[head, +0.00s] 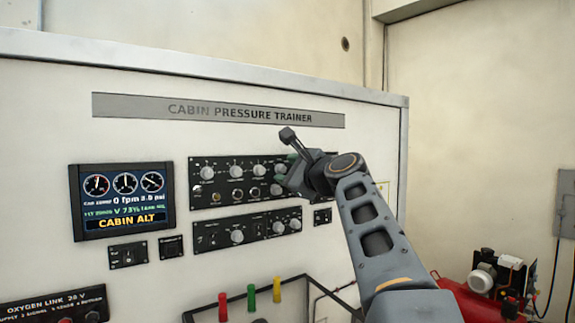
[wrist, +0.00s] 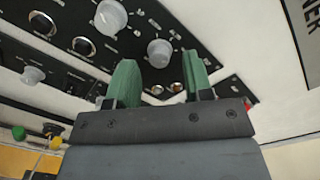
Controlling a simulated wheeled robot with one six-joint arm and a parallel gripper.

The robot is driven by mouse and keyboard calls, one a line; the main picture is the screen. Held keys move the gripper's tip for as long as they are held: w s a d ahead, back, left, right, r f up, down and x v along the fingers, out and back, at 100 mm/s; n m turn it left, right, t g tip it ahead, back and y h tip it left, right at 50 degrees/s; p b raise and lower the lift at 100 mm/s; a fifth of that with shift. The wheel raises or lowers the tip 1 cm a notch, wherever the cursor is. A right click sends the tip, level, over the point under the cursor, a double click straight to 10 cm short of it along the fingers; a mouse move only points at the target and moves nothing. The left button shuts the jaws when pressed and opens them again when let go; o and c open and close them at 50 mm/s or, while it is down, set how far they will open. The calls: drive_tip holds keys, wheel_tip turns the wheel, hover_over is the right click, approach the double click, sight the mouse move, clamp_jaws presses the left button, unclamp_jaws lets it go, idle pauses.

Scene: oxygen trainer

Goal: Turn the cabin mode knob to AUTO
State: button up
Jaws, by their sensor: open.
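The upper black control panel (head: 230,178) carries a row of pale knobs, with more controls below it. The labels are too small to read, so I cannot tell which knob is the cabin mode knob or where it points. My gripper (head: 287,172) is at the right end of this panel and hides part of it. In the wrist view, the green fingers of my gripper (wrist: 160,61) are open and apart. A pale round knob (wrist: 160,51) shows between and just beyond the fingertips. I cannot tell whether they touch it.
A lower knob panel (head: 245,230) sits beneath. A lit screen (head: 124,200) reading CABIN ALT is at left. Red, green and yellow handles (head: 251,296) stick up below. A red compressor (head: 465,298) stands at lower right.

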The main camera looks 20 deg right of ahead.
drive_tip(key=shift+w+a, duration=0.1)
drive_tip(key=shift+w, duration=0.45)
clamp_jaws()
